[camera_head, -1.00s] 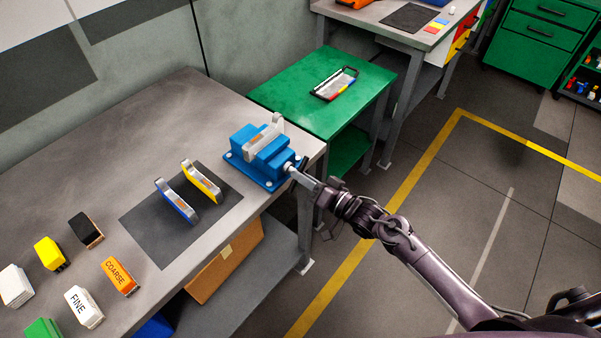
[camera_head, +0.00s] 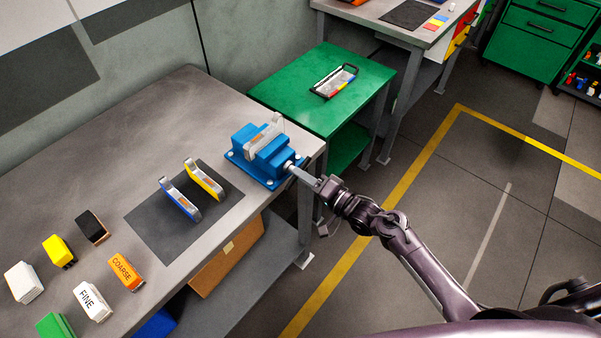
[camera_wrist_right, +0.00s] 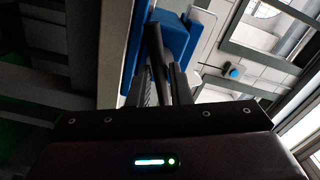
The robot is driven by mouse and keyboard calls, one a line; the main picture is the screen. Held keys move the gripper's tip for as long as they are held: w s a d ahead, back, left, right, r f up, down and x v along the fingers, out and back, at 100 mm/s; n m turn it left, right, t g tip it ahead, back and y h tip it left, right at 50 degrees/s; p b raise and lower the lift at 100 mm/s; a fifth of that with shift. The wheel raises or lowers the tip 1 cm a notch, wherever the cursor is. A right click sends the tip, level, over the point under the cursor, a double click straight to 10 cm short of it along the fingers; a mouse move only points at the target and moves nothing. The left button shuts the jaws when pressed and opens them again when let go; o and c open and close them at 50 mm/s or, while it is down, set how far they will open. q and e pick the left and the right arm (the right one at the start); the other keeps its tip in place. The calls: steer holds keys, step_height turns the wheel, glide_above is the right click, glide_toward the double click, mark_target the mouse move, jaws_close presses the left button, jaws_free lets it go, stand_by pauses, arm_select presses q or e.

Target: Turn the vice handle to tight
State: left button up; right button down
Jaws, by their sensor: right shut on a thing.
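The blue vice (camera_head: 262,156) is fixed at the right corner of the grey workbench, with a grey piece (camera_head: 265,136) standing between its jaws. My right gripper (camera_head: 312,182) is at the front of the vice, shut on the vice handle, whose end and spindle are largely hidden by the fingers. In the right wrist view the fingers (camera_wrist_right: 165,88) close around the dark handle bar (camera_wrist_right: 157,52), with the blue vice body (camera_wrist_right: 178,35) just beyond. My left gripper is not in view.
Several coloured blocks, including an orange COARSE one (camera_head: 125,271), lie at the left. A green table (camera_head: 300,90) stands behind the vice. The floor at right is clear.

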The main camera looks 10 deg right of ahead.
steer(key=m+p, duration=0.2)
steer(key=m, duration=0.2)
steer(key=shift+m, duration=0.3)
steer(key=shift+p, duration=0.3)
steer(key=shift+m, duration=0.6)
steer(key=c, duration=1.3)
jaws_free()
